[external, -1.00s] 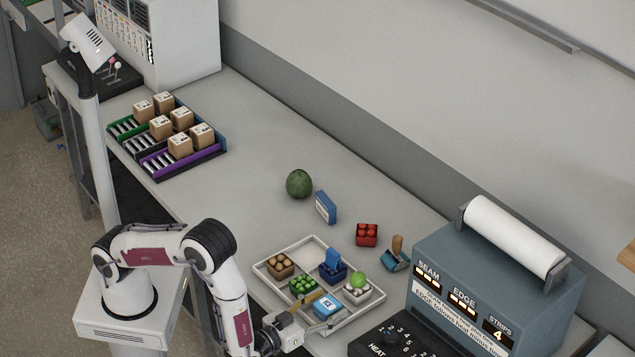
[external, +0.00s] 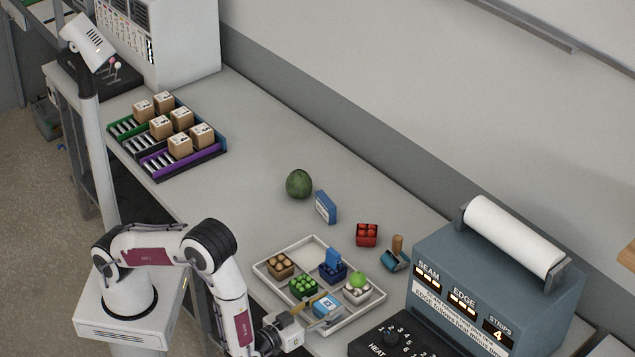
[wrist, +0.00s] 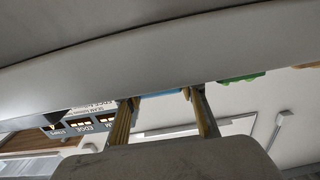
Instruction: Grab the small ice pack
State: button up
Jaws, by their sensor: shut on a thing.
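The small ice pack (external: 326,307), blue with a white label, is in the front part of the white divided tray (external: 285,295). My gripper (external: 318,308) reaches in low from the front left, with its fingers closed on the pack. In the wrist view the two tan fingers (wrist: 163,110) stand either side of a blue strip of the pack (wrist: 162,94); most of the pack is hidden there. I cannot tell whether the pack still touches the tray floor.
The tray also holds a brown-filled punnet (external: 280,266), a green-filled punnet (external: 303,285), a dark blue box (external: 333,270) and a white punnet with a green ball (external: 358,281). A red punnet (external: 367,235), a stamp (external: 396,254) and the grey sealing machine (external: 480,270) stand nearby.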

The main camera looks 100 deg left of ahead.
aim_at(327, 309)
jog(key=shift+r, duration=0.15)
jog(key=shift+r, duration=4.9)
